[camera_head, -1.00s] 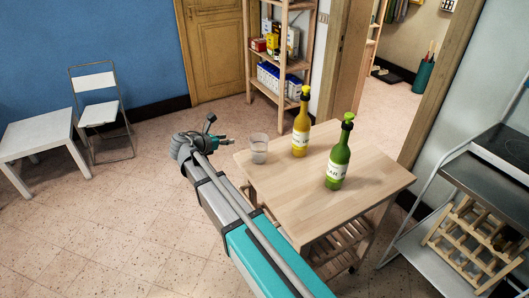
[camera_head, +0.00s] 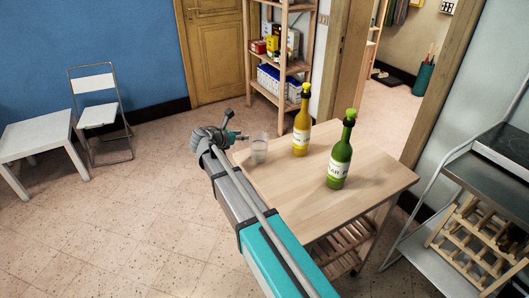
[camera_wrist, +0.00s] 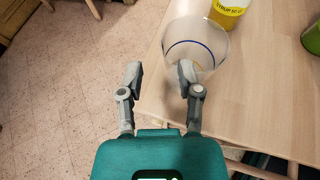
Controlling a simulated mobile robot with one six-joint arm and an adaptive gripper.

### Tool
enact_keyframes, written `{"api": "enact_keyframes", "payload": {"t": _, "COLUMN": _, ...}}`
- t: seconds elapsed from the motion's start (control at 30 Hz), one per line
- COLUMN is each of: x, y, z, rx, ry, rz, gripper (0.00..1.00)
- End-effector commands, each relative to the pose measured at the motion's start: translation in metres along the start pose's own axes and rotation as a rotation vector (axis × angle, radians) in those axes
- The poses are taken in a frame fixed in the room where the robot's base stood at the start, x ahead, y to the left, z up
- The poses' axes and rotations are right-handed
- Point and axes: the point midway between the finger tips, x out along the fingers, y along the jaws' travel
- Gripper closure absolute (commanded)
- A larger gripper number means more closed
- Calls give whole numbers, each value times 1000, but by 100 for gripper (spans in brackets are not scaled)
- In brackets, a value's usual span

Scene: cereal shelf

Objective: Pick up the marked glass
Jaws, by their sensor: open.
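A clear glass (camera_head: 259,149) stands upright near the left corner of the wooden table (camera_head: 290,187). In the wrist view the glass (camera_wrist: 197,47) shows a blue ring and lies ahead of the right finger, which overlaps its near edge. My gripper (camera_wrist: 157,75) is open and empty. Its left finger is over the floor, beyond the table edge, so the glass is not between the fingers. In the head view my gripper (camera_head: 240,137) is just left of the glass; whether they touch I cannot tell.
A yellow bottle (camera_head: 301,128) and a green bottle (camera_head: 340,157) stand on the table, right of the glass. The yellow bottle is close behind the glass in the wrist view. A metal rack (camera_head: 460,190) stands at the right.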

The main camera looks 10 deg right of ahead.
Motion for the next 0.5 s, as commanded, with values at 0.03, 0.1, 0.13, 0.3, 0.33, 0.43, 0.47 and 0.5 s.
{"api": "enact_keyframes", "payload": {"t": 0.03, "x": 1, "y": 0, "z": 0, "rx": 0, "ry": 0, "rz": 0, "gripper": 54}}
{"api": "enact_keyframes", "payload": {"t": 0.1, "x": 2, "y": 0, "z": 0, "rx": 0, "ry": 0, "rz": 0, "gripper": 54}}
{"api": "enact_keyframes", "payload": {"t": 0.13, "x": 1, "y": 0, "z": 0, "rx": 0, "ry": 0, "rz": 0, "gripper": 54}}
{"api": "enact_keyframes", "payload": {"t": 0.3, "x": 1, "y": 0, "z": 0, "rx": 0, "ry": 0, "rz": 0, "gripper": 54}}
{"api": "enact_keyframes", "payload": {"t": 0.33, "x": 1, "y": 0, "z": 0, "rx": 0, "ry": 0, "rz": 0, "gripper": 54}}
{"api": "enact_keyframes", "payload": {"t": 0.43, "x": 4, "y": 0, "z": 0, "rx": 0, "ry": 0, "rz": 0, "gripper": 54}}
{"api": "enact_keyframes", "payload": {"t": 0.47, "x": 6, "y": 0, "z": 0, "rx": 0, "ry": 0, "rz": 0, "gripper": 54}}
{"api": "enact_keyframes", "payload": {"t": 0.5, "x": 8, "y": 1, "z": -1, "rx": 0, "ry": 0, "rz": 0, "gripper": 54}}
